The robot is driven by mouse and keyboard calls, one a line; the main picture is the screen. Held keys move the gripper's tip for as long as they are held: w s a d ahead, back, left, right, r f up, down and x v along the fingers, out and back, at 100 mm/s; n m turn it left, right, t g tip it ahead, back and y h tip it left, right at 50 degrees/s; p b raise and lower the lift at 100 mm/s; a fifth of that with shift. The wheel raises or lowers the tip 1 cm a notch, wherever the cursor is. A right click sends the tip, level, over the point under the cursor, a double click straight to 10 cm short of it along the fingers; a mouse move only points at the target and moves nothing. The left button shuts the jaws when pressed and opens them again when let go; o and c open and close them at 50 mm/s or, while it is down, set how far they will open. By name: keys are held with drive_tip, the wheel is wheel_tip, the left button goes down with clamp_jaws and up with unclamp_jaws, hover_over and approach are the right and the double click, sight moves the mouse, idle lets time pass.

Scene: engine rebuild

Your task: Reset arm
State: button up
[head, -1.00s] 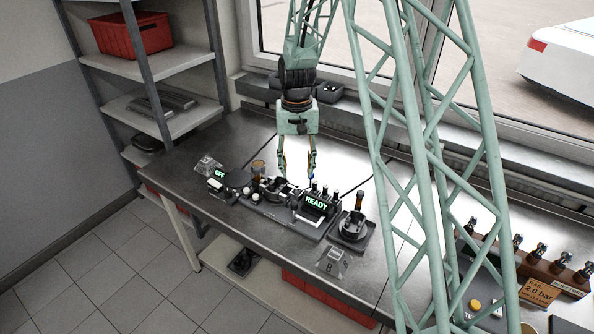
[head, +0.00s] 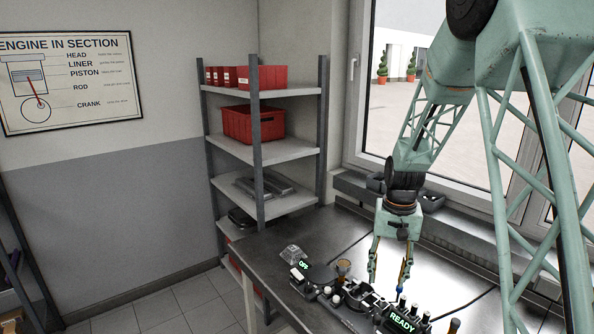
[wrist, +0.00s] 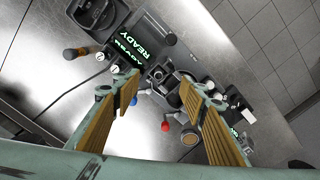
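My gripper (head: 389,275) hangs above the dark metal workbench (head: 277,243), over the bench equipment. Its two fingers are spread apart. In the wrist view the gripper (wrist: 160,115) shows two wood-coloured finger pads with a wide gap and nothing between them. Behind the gap are a device with a green READY display (wrist: 137,45), a blue knob and a red knob (wrist: 165,126). In the head view the READY display (head: 402,322) is at the bottom edge, and an OFF display (head: 303,265) is to the left.
A shelf rack (head: 257,150) with red bins (head: 252,124) stands left of the bench. The window sill (head: 455,220) runs behind my arm. A clear-looking stand (head: 292,253) sits near the bench's left end. The bench's far left surface is bare.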

drive_tip(key=s+a+r+n+t+b, duration=0.1)
drive_tip(key=s+a+r+b, duration=0.15)
drive_tip(key=s+r, duration=0.6)
drive_tip(key=s+a+r+t+b, duration=0.1)
drive_tip(key=s+a+r+b, duration=0.15)
drive_tip(key=s+r, duration=0.65)
drive_tip(key=s+a+n+t+b, duration=0.1)
drive_tip(key=s+b, duration=0.5)
drive_tip(key=s, duration=2.2)
drive_tip(key=shift+s+a+f+n+t+b, duration=0.15)
drive_tip(key=shift+a+n+t+b, duration=0.2)
drive_tip(key=shift+a+n, duration=0.2)
